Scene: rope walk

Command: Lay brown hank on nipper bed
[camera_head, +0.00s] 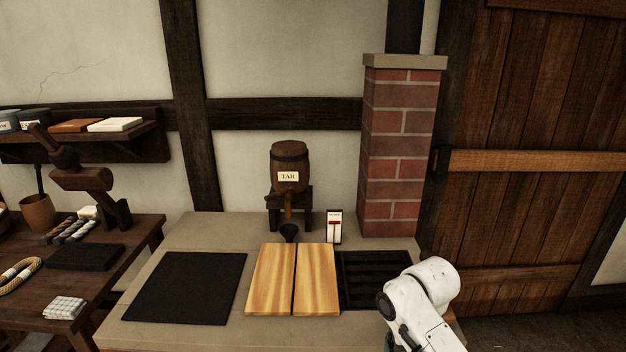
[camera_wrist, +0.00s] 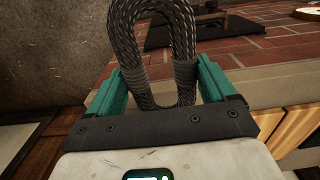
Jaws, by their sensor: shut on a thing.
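In the wrist view my gripper (camera_wrist: 160,84) is shut on a dark brown-black braided hank (camera_wrist: 150,22). Its loop stands up between the teal fingers, and grey bindings sit next to each finger. No label marks the nipper bed. On the stone-topped bench, a pair of pale wooden boards (camera_head: 270,283) with a narrow gap lies beside a black ribbed tray (camera_head: 345,303); I cannot tell which is the bed.
A black mat (camera_head: 190,288) lies left of the boards. A tar barrel (camera_head: 290,165) on a stand and a small gauge (camera_head: 334,227) stand behind them. A brick pillar (camera_head: 391,150) rises at the back right. The left table (camera_head: 120,250) holds several rope pieces and a folded cloth (camera_head: 65,307).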

